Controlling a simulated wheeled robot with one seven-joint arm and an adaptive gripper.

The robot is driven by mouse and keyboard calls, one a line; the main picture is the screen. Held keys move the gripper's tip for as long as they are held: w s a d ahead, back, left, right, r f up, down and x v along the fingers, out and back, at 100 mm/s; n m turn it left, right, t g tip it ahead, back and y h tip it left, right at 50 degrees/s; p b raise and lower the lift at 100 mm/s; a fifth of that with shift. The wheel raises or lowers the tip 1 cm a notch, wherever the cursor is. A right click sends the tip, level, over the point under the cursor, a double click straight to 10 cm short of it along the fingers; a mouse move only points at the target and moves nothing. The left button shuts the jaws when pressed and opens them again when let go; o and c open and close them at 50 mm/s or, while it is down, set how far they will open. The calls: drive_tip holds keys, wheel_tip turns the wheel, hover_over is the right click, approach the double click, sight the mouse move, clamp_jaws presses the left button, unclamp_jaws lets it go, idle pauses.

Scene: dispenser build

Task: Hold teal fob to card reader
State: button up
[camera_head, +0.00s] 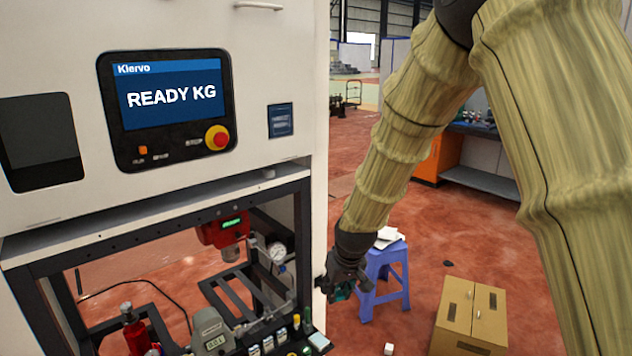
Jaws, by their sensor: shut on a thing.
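My gripper (342,281) hangs at the end of my arm, to the right of the white machine's lower frame. It is shut on the teal fob (343,293), of which only a small teal patch shows at the fingers. The fob is apart from the machine's front panel. I cannot tell for sure which part is the card reader. A plain dark panel (40,142) is on the left of the machine front, and a small dark blue plate (281,120) is right of the screen.
The machine's screen (172,90) reads "READY KG", with a red stop button (217,138) below. Tools and small parts crowd the open bay. A blue stool (384,277) stands behind my gripper, and a cardboard box (470,315) is on the red floor.

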drive_tip(key=w+a+r+n+t+y+p, duration=0.15)
drive_tip(key=w+r, duration=0.35)
drive_tip(key=r, duration=0.8)
drive_tip(key=w+a+r+n+t+y+p, duration=0.15)
drive_tip(key=w+r, duration=0.25)
drive_tip(key=r, duration=0.8)
drive_tip(key=w+a+r+n+t+y+p, duration=0.1)
drive_tip(key=w+r+t+y, duration=0.3)
drive_tip(key=r, duration=0.9)
drive_tip(key=shift+g+h, duration=0.6)
drive_tip(key=shift+g, duration=0.2)
drive_tip(key=shift+w+a+p, duration=0.55)
drive_tip(key=shift+w+a, duration=0.4)
drive_tip(key=shift+w, duration=0.5)
drive_tip(key=shift+w+a+p, duration=0.55)
drive_tip(key=shift+w+a, duration=0.45)
drive_tip(key=shift+w, duration=0.4)
drive_tip(key=shift+w+a+p, duration=0.55)
drive_tip(key=shift+w+a, duration=0.4)
drive_tip(key=shift+w, duration=0.5)
drive_tip(key=shift+f, duration=0.1)
drive_tip(key=s+d+b, duration=0.3)
drive_tip(key=s+d, duration=0.3)
drive_tip(key=s, duration=0.2)
drive_tip(key=shift+a, duration=0.1)
